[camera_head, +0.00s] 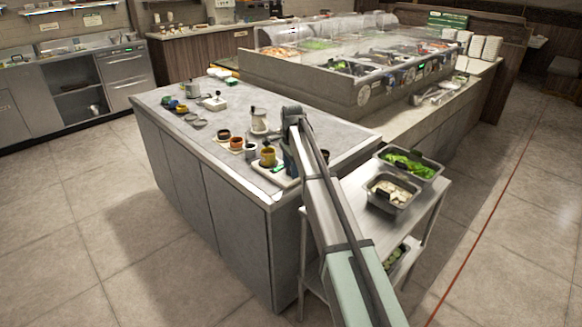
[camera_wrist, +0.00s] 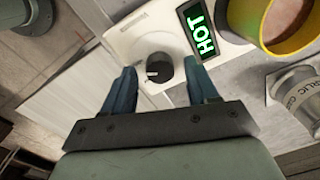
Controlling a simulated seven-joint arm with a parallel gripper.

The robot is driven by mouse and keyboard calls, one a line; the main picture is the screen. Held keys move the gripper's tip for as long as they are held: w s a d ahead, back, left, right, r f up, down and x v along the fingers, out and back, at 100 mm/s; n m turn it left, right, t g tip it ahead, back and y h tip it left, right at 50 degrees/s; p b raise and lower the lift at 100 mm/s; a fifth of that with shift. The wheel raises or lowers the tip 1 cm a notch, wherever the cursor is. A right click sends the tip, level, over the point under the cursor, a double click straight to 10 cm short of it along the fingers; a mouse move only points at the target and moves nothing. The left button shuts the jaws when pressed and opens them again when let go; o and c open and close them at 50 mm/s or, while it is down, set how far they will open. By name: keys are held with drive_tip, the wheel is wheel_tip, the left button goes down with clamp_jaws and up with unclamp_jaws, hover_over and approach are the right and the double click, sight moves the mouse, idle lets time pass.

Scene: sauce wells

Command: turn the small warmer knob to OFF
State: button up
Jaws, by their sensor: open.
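The warmer knob (camera_wrist: 160,67) is a small dark round knob with a white mark on its left side. It sits on the white warmer body (camera_wrist: 130,38), beside a display lit green with HOT (camera_wrist: 202,32). My gripper (camera_wrist: 160,76) is open, with one blue finger on each side of the knob; whether they touch it I cannot tell. In the head view my arm reaches over the counter corner, and the knob is hidden there. A yellow pot (camera_wrist: 258,24) stands at the warmer, and it also shows in the head view (camera_head: 268,157).
A labelled metal can (camera_wrist: 296,100) stands right of my gripper in the wrist view. Small pots, including an orange one (camera_head: 236,143), stand along the grey counter (camera_head: 240,103). A side cart (camera_head: 352,205) carries trays of greens (camera_head: 408,163) and pale food (camera_head: 390,190).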

drive_tip(key=shift+c, duration=0.4)
drive_tip(key=c, duration=1)
drive_tip(key=shift+o, duration=0.2)
drive_tip(key=n, duration=0.5)
drive_tip(key=shift+w+n, duration=0.1)
drive_tip(key=shift+n, duration=0.3)
drive_tip(key=n, duration=0.6)
drive_tip(key=shift+a+g, duration=0.1)
drive_tip(key=shift+g, duration=0.2)
drive_tip(key=n, duration=0.6)
drive_tip(key=shift+w+n, duration=0.1)
drive_tip(key=shift+n, duration=0.2)
drive_tip(key=n, duration=0.5)
drive_tip(key=shift+a, duration=0.1)
drive_tip(key=shift+n+g, duration=0.3)
drive_tip(key=shift+n, duration=0.1)
